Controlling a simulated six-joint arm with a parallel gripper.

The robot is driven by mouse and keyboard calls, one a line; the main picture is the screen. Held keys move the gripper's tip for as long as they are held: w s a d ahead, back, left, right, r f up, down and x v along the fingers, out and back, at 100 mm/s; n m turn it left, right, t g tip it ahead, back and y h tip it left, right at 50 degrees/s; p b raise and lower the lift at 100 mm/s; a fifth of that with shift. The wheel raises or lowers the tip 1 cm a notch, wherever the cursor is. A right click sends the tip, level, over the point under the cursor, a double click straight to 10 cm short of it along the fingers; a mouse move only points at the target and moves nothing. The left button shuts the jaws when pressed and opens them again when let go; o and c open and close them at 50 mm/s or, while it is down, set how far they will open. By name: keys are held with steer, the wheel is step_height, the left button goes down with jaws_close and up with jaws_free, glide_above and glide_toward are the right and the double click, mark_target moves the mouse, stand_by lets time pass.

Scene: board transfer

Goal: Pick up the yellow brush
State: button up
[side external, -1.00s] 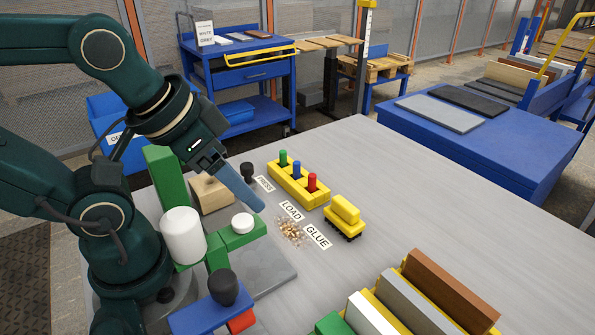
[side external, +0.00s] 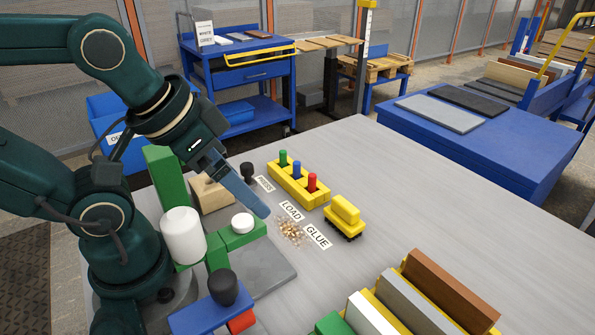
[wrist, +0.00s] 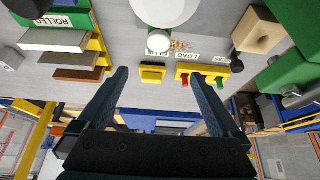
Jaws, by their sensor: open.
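The yellow brush (side external: 345,213) stands upright on the grey table, its black bristles down, to the right of the yellow holder. It also shows in the wrist view (wrist: 152,74), ahead of the space between the fingers. My gripper (side external: 262,207) is open and empty in the air, to the left of the brush and apart from it. In the wrist view, my gripper (wrist: 160,76) shows its two fingers spread wide. The side view shows the fingers nearly edge-on, overlapping.
The yellow holder (side external: 297,196) with green, blue and red pegs stands just left of the brush. A rack of boards (side external: 410,300) stands at the front right. Table right of the brush is clear.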

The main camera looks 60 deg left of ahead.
steer(key=shift+s, duration=0.1)
steer(key=w+r, duration=0.5)
steer(key=g, duration=0.5)
glide_above(346, 203)
step_height(346, 203, down, 10)
steer(key=shift+f, duration=0.2)
steer(key=shift+g, duration=0.3)
steer(key=shift+f, duration=2.85)
steer(key=shift+c, duration=0.3)
jaws_close()
